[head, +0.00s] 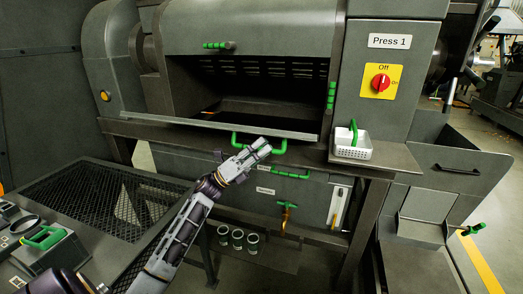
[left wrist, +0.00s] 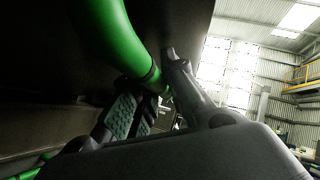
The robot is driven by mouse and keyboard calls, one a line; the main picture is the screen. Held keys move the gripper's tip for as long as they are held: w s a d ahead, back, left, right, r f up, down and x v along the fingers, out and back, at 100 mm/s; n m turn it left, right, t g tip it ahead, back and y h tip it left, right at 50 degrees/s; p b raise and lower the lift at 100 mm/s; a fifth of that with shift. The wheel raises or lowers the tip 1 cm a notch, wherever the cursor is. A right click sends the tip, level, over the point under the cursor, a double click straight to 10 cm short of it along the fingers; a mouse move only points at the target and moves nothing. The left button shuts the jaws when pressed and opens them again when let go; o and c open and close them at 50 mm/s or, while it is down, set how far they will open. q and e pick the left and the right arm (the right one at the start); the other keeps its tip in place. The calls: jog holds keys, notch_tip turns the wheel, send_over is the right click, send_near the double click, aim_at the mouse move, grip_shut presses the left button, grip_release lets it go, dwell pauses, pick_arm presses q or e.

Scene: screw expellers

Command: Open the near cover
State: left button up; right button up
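The press has a wide dark opening. Along its lower edge runs a long flat cover edge (head: 180,122) with a U-shaped green handle (head: 279,148) under it. I cannot tell for sure whether this panel is the near cover or how far it is open. My left gripper (head: 266,147) is at this handle. In the left wrist view the green handle (left wrist: 108,32) runs down between the fingers of my left gripper (left wrist: 158,95), under a dark panel. Whether the fingers are clamped on it is unclear. My right gripper is not in view.
A curved upper hood (head: 270,25) has a green handle (head: 218,45). A red switch (head: 381,83) is on the Press 1 panel. A white basket (head: 352,150) stands on the right ledge. A mesh-topped table (head: 85,195) fills the lower left. Several small cups stand below.

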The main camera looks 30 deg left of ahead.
pick_arm(q)
jog(key=shift+o, duration=0.6)
jog(key=shift+f, duration=0.1)
jog(key=v, duration=1.2)
jog(key=shift+a, duration=0.15)
